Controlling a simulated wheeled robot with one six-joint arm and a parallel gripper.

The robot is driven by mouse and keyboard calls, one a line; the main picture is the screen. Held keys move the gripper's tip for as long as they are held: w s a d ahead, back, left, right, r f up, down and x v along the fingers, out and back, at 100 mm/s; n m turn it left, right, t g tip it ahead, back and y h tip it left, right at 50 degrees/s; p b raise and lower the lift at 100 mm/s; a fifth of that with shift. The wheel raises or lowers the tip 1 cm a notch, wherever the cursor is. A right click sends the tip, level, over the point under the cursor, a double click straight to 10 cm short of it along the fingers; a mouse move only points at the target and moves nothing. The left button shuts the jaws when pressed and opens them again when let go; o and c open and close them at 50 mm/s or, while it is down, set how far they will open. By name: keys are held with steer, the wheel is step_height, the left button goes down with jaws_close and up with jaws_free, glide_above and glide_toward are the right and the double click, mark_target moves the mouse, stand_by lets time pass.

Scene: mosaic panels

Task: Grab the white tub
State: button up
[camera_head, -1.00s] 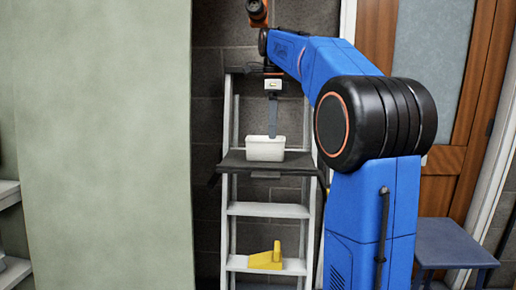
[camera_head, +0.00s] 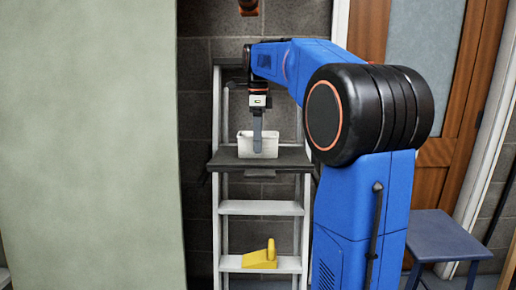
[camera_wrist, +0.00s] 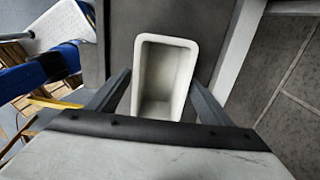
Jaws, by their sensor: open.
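The white tub (camera_head: 244,146) stands upright on the dark top platform (camera_head: 228,162) of a stepladder. It looks empty in the wrist view (camera_wrist: 163,80). My gripper (camera_head: 257,150) points down at it, with one finger visible in front of the tub in the head view. In the wrist view my gripper (camera_wrist: 160,92) is open, with one finger on each side of the tub. A gap shows between the right finger and the tub; whether the left finger touches it I cannot tell.
The stepladder (camera_head: 262,208) has a yellow object (camera_head: 260,257) on a lower step. A pale green panel (camera_head: 90,140) stands at the left. A blue-grey stool (camera_head: 450,236) and a wooden door (camera_head: 455,100) are at the right. A dark tiled wall (camera_head: 205,90) is behind.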

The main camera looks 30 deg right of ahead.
steer(key=shift+f, duration=0.2)
steer(key=c, duration=1.2)
steer(key=shift+o, duration=0.2)
steer(key=shift+r, duration=0.1)
